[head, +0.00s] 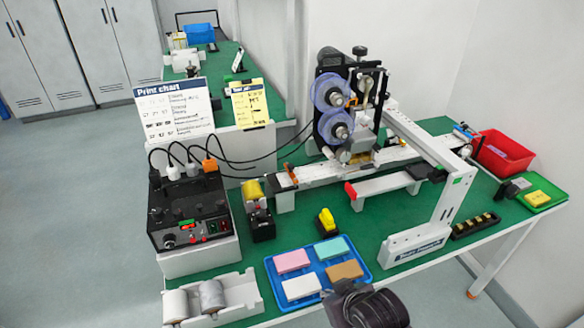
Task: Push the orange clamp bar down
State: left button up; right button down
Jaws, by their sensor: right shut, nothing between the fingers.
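A small orange bar (291,174) sits across the left end of the white rail (325,172) that runs into the coder (345,105). It appears raised and tilted, but it is too small to tell exactly. My right gripper (352,290) shows dark at the bottom edge, just below the blue tray. It is shut and empty, well apart from the orange bar. My left gripper is out of view.
The blue tray (318,287) holds several coloured blocks. A black control box (188,212) with cables stands left. Yellow-topped items (326,222) stand between tray and rail. A white frame (444,215) rises right, near a red bin (500,153).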

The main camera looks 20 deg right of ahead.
jog(key=w+d+r+t, duration=0.1)
jog(key=w+r+t, duration=0.3)
jog(key=w+r, duration=0.6)
jog(key=w+d+r+m+t, duration=0.1)
jog(key=w+r+t, duration=0.3)
jog(key=w+r, duration=0.6)
jog(key=w, duration=0.4)
jog(key=shift+w+d+r, duration=0.2)
jog(key=shift+w+r, duration=0.1)
jog(key=shift+w, duration=0.1)
jog(key=p, duration=0.1)
send_over(294, 177)
notch_tip(294, 177, down, 2)
jog(key=shift+s+f, duration=0.1)
jog(key=shift+f, duration=0.05)
notch_tip(294, 177, down, 3)
jog(key=shift+f+p, duration=0.2)
jog(key=shift+p, duration=0.35)
jog(key=shift+f, duration=0.45)
